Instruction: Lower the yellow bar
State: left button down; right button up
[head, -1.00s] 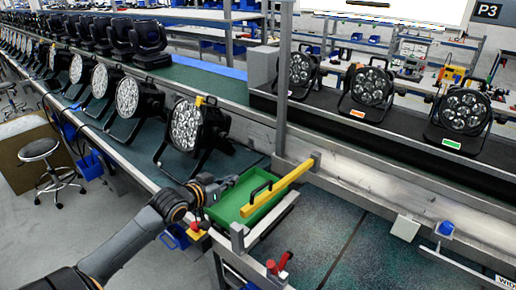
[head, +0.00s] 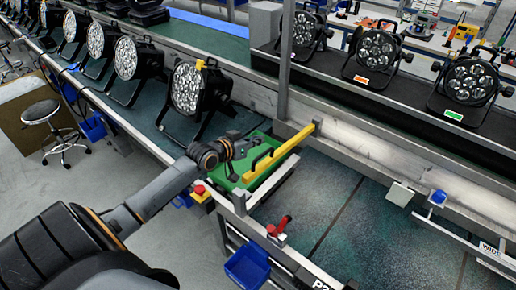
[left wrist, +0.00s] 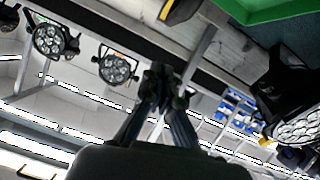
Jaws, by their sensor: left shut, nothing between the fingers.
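The yellow bar (head: 282,152) spans the conveyor lane beside a metal frame, lying over or beside a green tray (head: 258,140). A black handle (head: 262,158) is fixed on the bar. My left gripper (head: 250,146) is close to the handle on its left side, over the green tray; the head view does not show clear contact. In the left wrist view the fingers (left wrist: 162,80) are together and empty. There, a piece of the yellow bar (left wrist: 178,10) shows at the top edge, with the green tray (left wrist: 265,8) to its right. My right gripper is not in view.
A par can (head: 188,88) stands on the line just behind the tray. Several more (head: 374,55) stand on the far belt. A metal post (head: 284,70) rises behind the bar. A red lever (head: 278,226) and blue bin (head: 247,266) are at the front. The dark belt (head: 330,195) to the right is clear.

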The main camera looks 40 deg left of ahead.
pick_arm(q)
jog(key=shift+s+d+f+p, duration=0.1)
jog(key=shift+d+f+p, duration=0.15)
jog(key=shift+f, duration=0.75)
jog(key=shift+s+d+f+p, duration=0.1)
jog(key=shift+d+f+p, duration=0.1)
jog(key=shift+f, duration=0.8)
jog(key=shift+f, duration=0.1)
